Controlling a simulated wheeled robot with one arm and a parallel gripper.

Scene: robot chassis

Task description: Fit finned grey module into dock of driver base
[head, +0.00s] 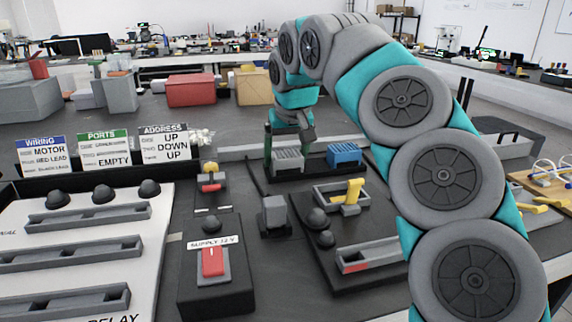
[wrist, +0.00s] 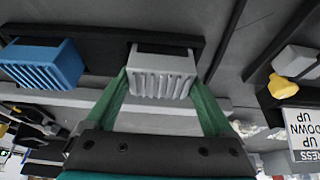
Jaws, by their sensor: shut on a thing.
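The finned grey module (head: 288,159) sits at the left end of a black rack at mid table. My gripper (head: 288,150) is over it, with its green fingers on either side. The wrist view shows the module (wrist: 162,78) between the fingers of my gripper (wrist: 162,85), which is shut on it. Whether its underside touches the rack is hidden. A black base (head: 375,232), which looks like the driver base, lies nearer the camera. It carries a grey open frame (head: 328,197) that looks like its dock, beside a yellow lever (head: 352,192) and dark knobs.
A blue finned module (head: 345,154) stands on the black rack (wrist: 105,38), right of the grey one. A small grey block (head: 274,211) stands left of the black base. A supply box with a red switch (head: 213,262) and a white relay panel (head: 90,215) lie further left.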

